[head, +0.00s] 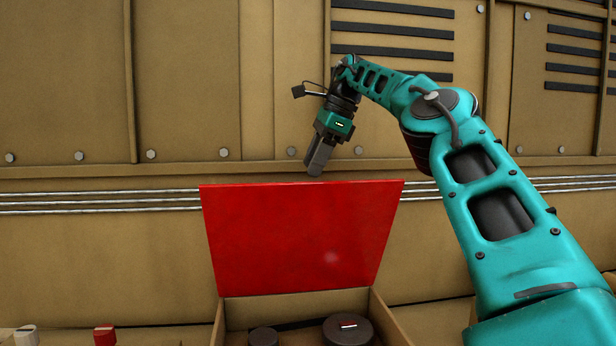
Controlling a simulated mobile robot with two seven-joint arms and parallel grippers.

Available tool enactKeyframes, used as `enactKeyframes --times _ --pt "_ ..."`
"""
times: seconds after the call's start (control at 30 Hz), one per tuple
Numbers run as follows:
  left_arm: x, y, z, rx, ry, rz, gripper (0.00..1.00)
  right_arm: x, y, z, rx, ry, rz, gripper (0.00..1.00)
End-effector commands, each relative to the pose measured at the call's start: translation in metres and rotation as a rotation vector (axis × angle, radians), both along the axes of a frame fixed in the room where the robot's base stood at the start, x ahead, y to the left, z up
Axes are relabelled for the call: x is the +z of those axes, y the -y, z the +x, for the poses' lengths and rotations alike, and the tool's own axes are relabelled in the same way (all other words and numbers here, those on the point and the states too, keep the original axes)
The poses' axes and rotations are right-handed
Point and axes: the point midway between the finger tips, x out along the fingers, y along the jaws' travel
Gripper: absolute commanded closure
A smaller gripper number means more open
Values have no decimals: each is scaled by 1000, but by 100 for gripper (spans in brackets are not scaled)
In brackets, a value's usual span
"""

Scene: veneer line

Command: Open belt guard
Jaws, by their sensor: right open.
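The belt guard (290,240) is a flat red panel in the head view. It stands raised and tilted back behind an open box (228,318), with its lower edge along the box's rear. Inside the box are a large dark pulley (346,331) and a smaller one (263,337), with a dark belt behind them. My left gripper is not in view.
A tan panelled wall (190,80) with bolts and dark vent slots rises behind the box. Thin metal pipes (100,202) run along it. A red switch (105,335) and a pale switch (25,334) stand at the lower left.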

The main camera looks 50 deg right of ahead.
Motion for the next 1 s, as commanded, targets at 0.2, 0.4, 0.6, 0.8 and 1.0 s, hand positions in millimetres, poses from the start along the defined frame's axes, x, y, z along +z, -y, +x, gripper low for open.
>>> enactKeyframes --times 0.2,0.4,0.6,0.8,1.0 --pt "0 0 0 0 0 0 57 13 3 -6 -1 -2 -1 52" --pt "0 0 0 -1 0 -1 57 17 3 -8 1 -2 0 52" --pt "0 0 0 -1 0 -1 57 17 3 -8 1 -2 0 52" --pt "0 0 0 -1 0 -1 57 17 3 -8 1 -2 0 52" --pt "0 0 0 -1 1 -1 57 17 3 -8 1 -2 0 52"
